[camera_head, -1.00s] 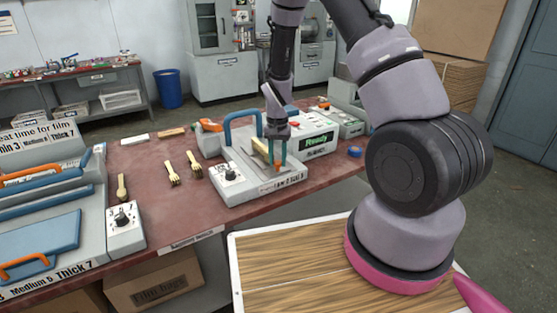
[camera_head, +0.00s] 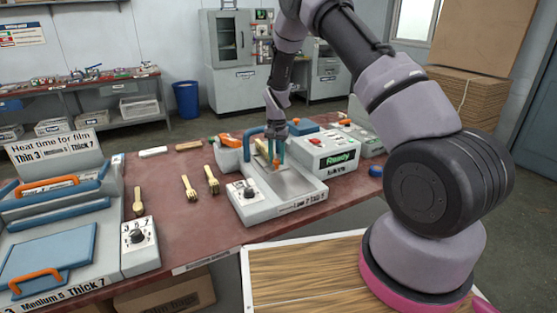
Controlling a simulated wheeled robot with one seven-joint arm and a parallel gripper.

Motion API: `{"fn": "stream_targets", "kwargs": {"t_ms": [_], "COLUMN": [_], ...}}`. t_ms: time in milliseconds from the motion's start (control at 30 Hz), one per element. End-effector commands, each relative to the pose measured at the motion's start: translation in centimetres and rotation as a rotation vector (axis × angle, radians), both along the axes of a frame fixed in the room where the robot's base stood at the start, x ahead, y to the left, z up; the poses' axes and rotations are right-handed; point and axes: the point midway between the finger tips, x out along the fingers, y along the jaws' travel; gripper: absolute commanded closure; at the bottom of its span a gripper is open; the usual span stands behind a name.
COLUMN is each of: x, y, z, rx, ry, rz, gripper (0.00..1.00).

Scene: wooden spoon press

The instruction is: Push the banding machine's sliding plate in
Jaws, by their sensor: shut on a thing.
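The banding machine (camera_head: 262,208) is a grey box on the table with a dial, a blue arched handle and a green "Ready" display at its right. A bare metal surface (camera_head: 296,183) shows on its top, toward the front. My gripper (camera_head: 275,158) points down over the machine with its teal fingers close around a small orange knob (camera_head: 276,164), which appears to belong to the sliding plate. The plate itself is mostly hidden by my fingers. Pale wooden pieces (camera_head: 261,146) lie just left of and behind my fingers.
Wooden forks and a spoon (camera_head: 189,187) lie on the red-brown table left of the machine. A grey film sealer (camera_head: 55,245) with blue plates stands at the far left. A wood-topped board (camera_head: 300,272) is in front of the table.

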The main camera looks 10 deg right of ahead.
Motion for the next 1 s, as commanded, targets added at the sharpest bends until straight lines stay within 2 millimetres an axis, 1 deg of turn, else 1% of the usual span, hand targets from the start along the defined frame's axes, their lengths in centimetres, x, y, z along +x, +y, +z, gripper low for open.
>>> {"fn": "stream_targets", "kwargs": {"t_ms": [33,367,400,467,800,867,933,1000], "x": [0.3,0.5,0.5,0.5,0.3,0.3,0.4,0.4], "y": [0.1,0.2,0.2,0.2,0.1,0.1,0.1,0.2], "z": [0.1,0.2,0.2,0.2,0.2,0.6,1.5,2.7], "rx": [0.002,0.002,0.003,0.003,0.001,0.001,0.002,0.002], "ry": [-0.005,-0.011,-0.013,-0.013,-0.006,-0.006,-0.008,-0.009], "rz": [0.001,0.003,0.003,0.003,0.001,0.001,0.002,0.002], "gripper": [1.0,1.0,0.53,0.31,0.31,0.31,0.31,0.31]}}
